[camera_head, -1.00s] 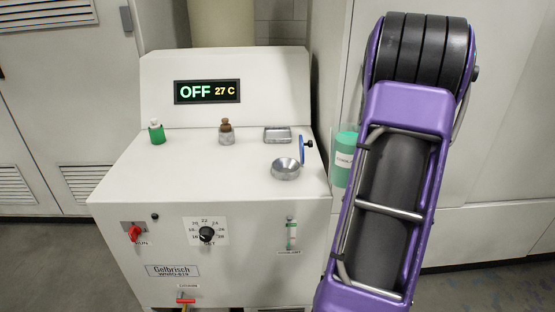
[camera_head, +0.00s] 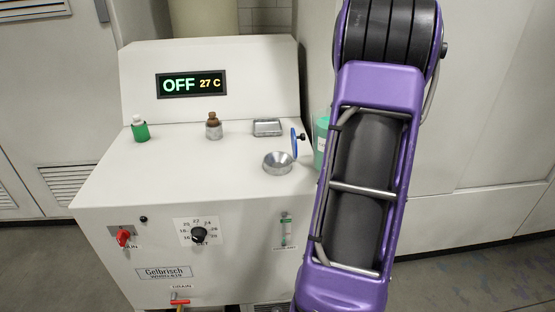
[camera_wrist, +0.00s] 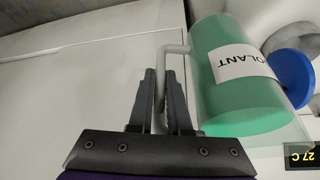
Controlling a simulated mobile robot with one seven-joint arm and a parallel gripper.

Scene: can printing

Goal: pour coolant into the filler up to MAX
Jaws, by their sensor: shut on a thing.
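The coolant jug (camera_head: 321,140) is a clear container of green liquid, just right of the machine top and partly hidden by my purple arm. Its label and green body fill the right of the wrist view (camera_wrist: 238,85). My gripper (camera_wrist: 163,98) is shut on the jug's pale handle; the head view hides the gripper behind my arm. The filler (camera_head: 277,162) is an open metal funnel on the machine's right top, left of the jug and apart from it.
A green bottle (camera_head: 140,129), a brown-topped bottle (camera_head: 213,126) and a metal tray (camera_head: 267,127) stand on top. A red switch (camera_head: 123,237), dial (camera_head: 199,235) and drain valve (camera_head: 180,301) are on the front.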

